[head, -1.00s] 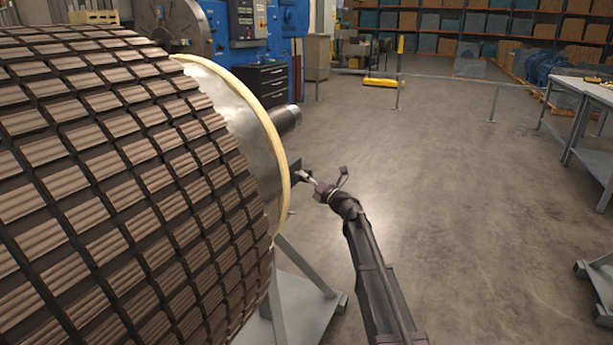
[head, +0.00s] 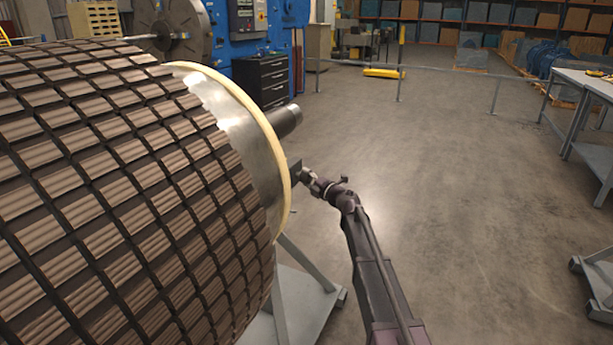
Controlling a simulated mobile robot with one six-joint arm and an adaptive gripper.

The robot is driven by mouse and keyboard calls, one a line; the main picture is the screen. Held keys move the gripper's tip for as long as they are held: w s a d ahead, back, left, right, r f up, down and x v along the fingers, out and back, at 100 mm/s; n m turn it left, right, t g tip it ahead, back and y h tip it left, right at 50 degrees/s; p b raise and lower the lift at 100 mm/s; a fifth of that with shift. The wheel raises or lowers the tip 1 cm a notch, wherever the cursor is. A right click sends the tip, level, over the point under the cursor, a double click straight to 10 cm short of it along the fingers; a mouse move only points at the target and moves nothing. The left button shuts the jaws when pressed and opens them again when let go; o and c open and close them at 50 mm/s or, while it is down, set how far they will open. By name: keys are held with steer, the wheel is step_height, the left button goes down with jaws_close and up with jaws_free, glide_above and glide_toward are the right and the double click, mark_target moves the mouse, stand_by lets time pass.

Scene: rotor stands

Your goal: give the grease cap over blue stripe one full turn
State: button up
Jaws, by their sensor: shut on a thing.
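A large rotor (head: 110,170) with brown ribbed blocks fills the left of the head view. Its end has a metal face and a cream rim (head: 286,190), with a metal shaft (head: 287,121) sticking out. My gripper (head: 306,175) is at the rotor's end, just right of the rim and below the shaft, by a small dark plate (head: 295,170). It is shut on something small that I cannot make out. The grease cap and the blue stripe cannot be told apart at this size and angle.
A grey stand (head: 305,290) is under the rotor's end. A grey workbench (head: 585,100) is at the right. A low rail (head: 450,76) crosses the back. Blue machinery and a dark drawer cabinet (head: 262,82) stand behind.

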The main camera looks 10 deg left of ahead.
stand_by(0.6)
steer(key=o, duration=1.2)
steer(key=shift+c, duration=0.2)
steer(key=shift+f+n+b, duration=0.1)
steer(key=shift+n+b, duration=0.2)
steer(key=shift+b, duration=0.1)
